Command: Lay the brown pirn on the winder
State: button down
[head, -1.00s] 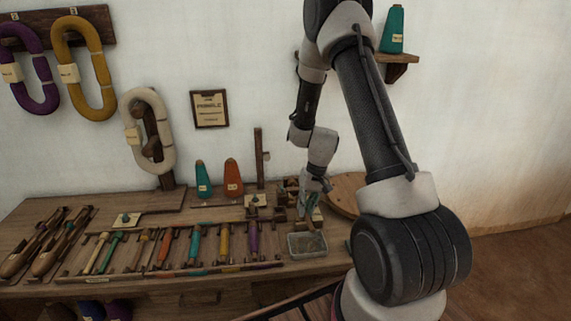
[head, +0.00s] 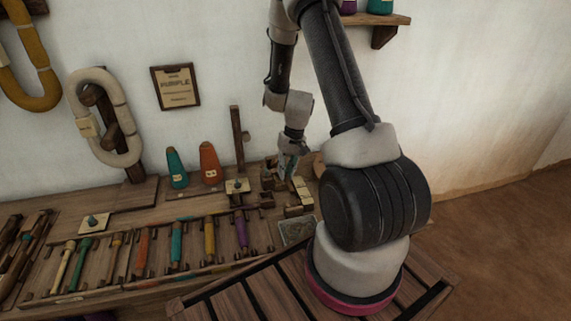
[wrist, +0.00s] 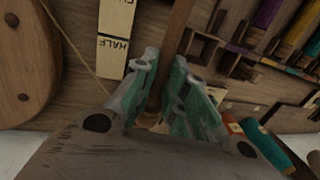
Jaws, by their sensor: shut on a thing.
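My gripper (head: 286,168) is at the back right of the bench, by the winder (head: 268,178). In the wrist view its green-padded fingers (wrist: 166,66) are shut on a slim brown rod, the brown pirn (wrist: 161,84), which runs between them. The winder's round wooden wheel (wrist: 24,65) is at the left of the wrist view. In the head view the arm and gripper hide much of the winder, and the held pirn cannot be made out. I cannot tell whether the pirn touches the winder.
Pirns lie in a rack along the bench, including teal (head: 176,243), yellow (head: 209,239) and purple (head: 241,231) ones. Teal (head: 176,168) and orange (head: 210,164) cones stand behind, beside an upright post (head: 238,140). A FULL/HALF gauge (wrist: 114,38) is close to the fingers. A grey tray (head: 297,231) is in front.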

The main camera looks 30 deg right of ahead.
jog(key=shift+d+x, duration=0.25)
jog(key=shift+x, duration=1)
jog(key=shift+d+x, duration=0.25)
jog(key=shift+x, duration=1)
jog(key=c, duration=1)
grip_release()
jog(key=shift+c, duration=0.2)
jog(key=shift+a+v, duration=0.25)
jog(key=shift+v, duration=1.05)
jog(key=shift+a+v, duration=0.3)
jog(key=shift+v, duration=0.95)
jog(key=shift+a+v, duration=0.25)
jog(key=shift+v, duration=1.05)
jog(key=shift+r, duration=0.2)
